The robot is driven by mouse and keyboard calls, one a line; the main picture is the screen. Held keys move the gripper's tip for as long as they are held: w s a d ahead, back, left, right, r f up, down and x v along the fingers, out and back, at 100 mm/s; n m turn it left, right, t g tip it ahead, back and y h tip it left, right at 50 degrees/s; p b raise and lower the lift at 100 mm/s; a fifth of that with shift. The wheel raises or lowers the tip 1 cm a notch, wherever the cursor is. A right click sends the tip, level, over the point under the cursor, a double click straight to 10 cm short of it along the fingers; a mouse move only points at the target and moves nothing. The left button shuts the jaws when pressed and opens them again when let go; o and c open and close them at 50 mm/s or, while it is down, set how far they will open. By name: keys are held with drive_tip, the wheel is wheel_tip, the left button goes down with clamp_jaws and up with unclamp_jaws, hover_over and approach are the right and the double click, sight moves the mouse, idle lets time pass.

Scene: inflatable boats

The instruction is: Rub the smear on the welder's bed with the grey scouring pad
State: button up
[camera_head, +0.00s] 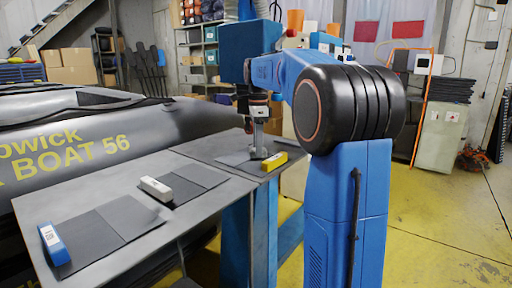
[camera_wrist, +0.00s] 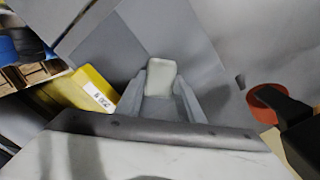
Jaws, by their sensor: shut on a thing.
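My gripper (camera_head: 258,148) points down over the far part of the grey bed (camera_head: 207,149), at a laid-out grey sheet. It also shows in the wrist view (camera_wrist: 160,90), its two fingers shut on a pale grey block, the scouring pad (camera_wrist: 162,76). The pad's far end sticks out between the fingertips. The pad is at or just above the sheet; I cannot tell whether it touches. The sheet has a darker panel (camera_wrist: 105,48) and a lighter one (camera_wrist: 165,25). I cannot make out a smear; the pad and fingers cover part of the surface.
A yellow block with a white label (camera_head: 274,161) lies just right of my gripper; it also shows in the wrist view (camera_wrist: 92,88). On the nearer table lie a white block (camera_head: 156,188) and a blue block (camera_head: 53,243), beside grey sheets.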

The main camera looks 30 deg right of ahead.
sight(251, 160)
drive_tip(key=shift+w+d+r, duration=0.1)
drive_tip(key=shift+w+d, duration=0.15)
drive_tip(key=shift+d, duration=0.45)
drive_tip(key=shift+w+d+r, duration=0.1)
drive_tip(key=shift+w+d, duration=0.15)
drive_tip(key=shift+d, duration=0.45)
drive_tip(key=shift+f, duration=0.1)
drive_tip(key=shift+a+f, duration=0.1)
drive_tip(key=shift+a, duration=0.05)
drive_tip(key=shift+s+a+f, duration=0.15)
drive_tip(key=shift+s+a, duration=0.05)
drive_tip(key=shift+a, duration=0.15)
drive_tip(key=shift+s+a+f, duration=0.1)
drive_tip(key=shift+s+a, duration=0.15)
drive_tip(key=shift+a, duration=0.3)
drive_tip(key=shift+s+a+f, duration=0.1)
drive_tip(key=shift+s+a, duration=0.1)
drive_tip(key=shift+a, duration=0.35)
drive_tip(key=shift+c, duration=0.5)
drive_tip(key=shift+s+a, duration=0.3)
drive_tip(key=shift+a, duration=0.65)
drive_tip(key=shift+s+a, duration=0.3)
drive_tip(key=shift+a, duration=0.6)
drive_tip(key=shift+r, duration=0.2)
wheel_tip(251, 160, up, 6)
